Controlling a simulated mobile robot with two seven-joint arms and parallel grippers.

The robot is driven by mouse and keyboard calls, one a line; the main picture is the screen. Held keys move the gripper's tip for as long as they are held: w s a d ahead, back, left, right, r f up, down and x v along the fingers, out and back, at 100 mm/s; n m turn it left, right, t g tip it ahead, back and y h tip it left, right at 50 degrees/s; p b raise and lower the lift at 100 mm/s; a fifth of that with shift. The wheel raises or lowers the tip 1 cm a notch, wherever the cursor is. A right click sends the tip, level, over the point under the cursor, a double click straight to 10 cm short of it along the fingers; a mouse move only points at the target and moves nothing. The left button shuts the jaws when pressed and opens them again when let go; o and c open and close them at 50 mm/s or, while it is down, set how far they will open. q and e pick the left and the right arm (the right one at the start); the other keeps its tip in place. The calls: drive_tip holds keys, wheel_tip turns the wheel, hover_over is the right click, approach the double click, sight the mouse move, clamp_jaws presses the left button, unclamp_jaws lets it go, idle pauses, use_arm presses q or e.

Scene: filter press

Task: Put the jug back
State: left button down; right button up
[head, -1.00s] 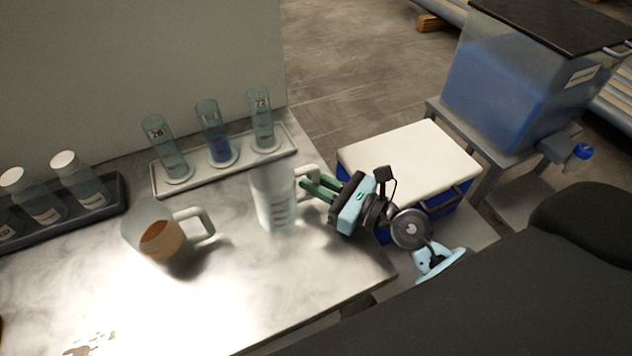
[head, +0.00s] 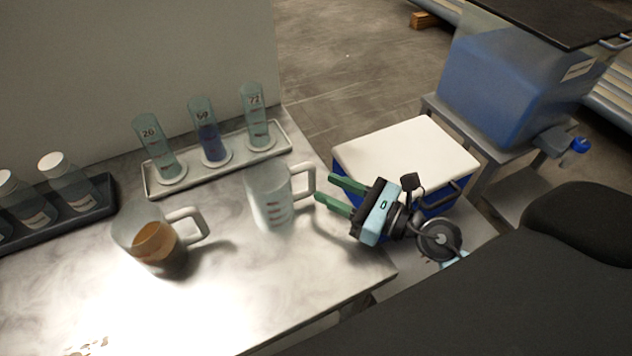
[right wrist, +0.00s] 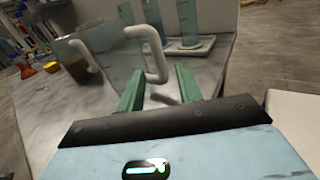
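An empty clear jug (head: 268,197) with a white handle (head: 304,181) stands upright on the metal table (head: 225,285), its handle toward my right gripper. My right gripper (head: 339,191) is open and empty, just right of the handle and apart from it in the head view. In the right wrist view the open fingers (right wrist: 160,88) point toward the jug handle (right wrist: 150,48), which shows between and beyond them. A second jug (head: 150,240) with brown liquid stands to the left on the table. My left gripper is not in view.
A pale rack (head: 185,182) with three cylinders stands behind the jugs. A dark tray (head: 75,212) with white-capped bottles is at left. A blue cooler with a white lid (head: 400,160) and a blue tank (head: 500,90) stand right of the table. The table front is clear.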

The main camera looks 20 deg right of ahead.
drive_tip(key=b+v, duration=0.1)
drive_tip(key=v, duration=0.2)
drive_tip(key=b+v, duration=0.1)
drive_tip(key=v, duration=0.2)
drive_tip(key=shift+f, duration=0.25)
drive_tip(key=shift+s+d, duration=0.2)
drive_tip(key=shift+s, duration=0.1)
drive_tip(key=shift+s+d+r, duration=0.15)
drive_tip(key=shift+s+r, duration=0.05)
